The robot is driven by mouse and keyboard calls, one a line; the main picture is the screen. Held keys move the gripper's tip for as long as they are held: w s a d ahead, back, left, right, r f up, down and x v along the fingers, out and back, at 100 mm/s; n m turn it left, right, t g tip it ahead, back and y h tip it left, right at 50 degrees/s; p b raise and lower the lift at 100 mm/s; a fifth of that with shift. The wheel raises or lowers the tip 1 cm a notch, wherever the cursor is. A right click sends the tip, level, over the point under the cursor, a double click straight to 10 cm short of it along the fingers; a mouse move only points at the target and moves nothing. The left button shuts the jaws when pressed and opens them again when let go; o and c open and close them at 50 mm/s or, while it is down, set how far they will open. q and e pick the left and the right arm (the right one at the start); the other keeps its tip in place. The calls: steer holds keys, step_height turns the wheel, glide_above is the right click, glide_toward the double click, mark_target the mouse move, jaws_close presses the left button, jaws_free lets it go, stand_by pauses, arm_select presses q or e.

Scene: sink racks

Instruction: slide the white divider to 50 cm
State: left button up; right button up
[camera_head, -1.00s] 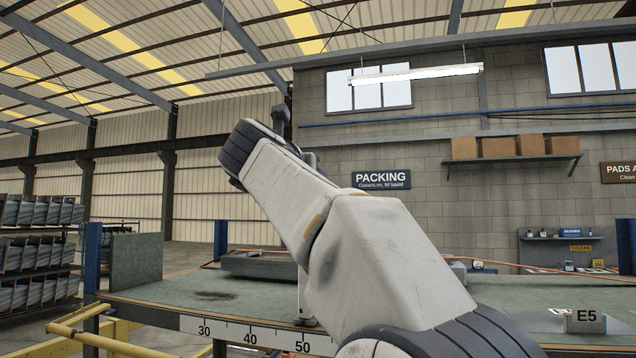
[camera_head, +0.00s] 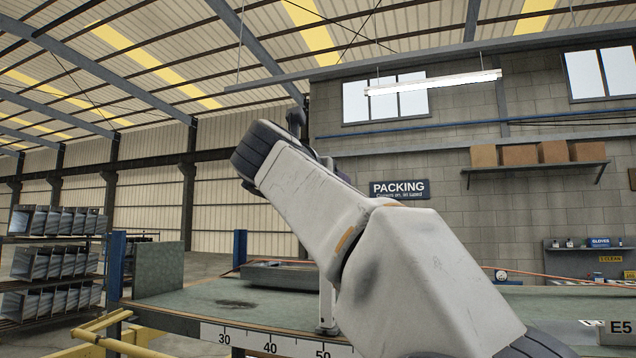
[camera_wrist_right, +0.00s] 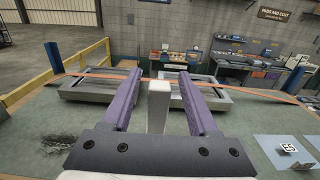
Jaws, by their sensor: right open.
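The white divider (camera_head: 327,303) stands upright at the bench's front edge. Its foot is close to the 50 mark of the ruler strip (camera_head: 270,345); my arm covers part of it and the strip further right. In the right wrist view, the divider's pale top (camera_wrist_right: 159,100) is between the purple fingers of my right gripper (camera_wrist_right: 157,80). The fingers are open, with a gap on each side of the divider. In the head view my right arm hides this gripper. My left gripper is in neither current view.
A green upright panel (camera_head: 158,270) stands at the bench's left end. Grey metal frames (camera_wrist_right: 97,88) lie behind the divider. Yellow rails (camera_head: 92,340) are at the left; green bench top (camera_head: 200,292) is clear there.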

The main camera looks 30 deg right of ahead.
steer(key=b+v, duration=0.2)
steer(key=v, duration=0.6)
steer(key=shift+s, duration=0.1)
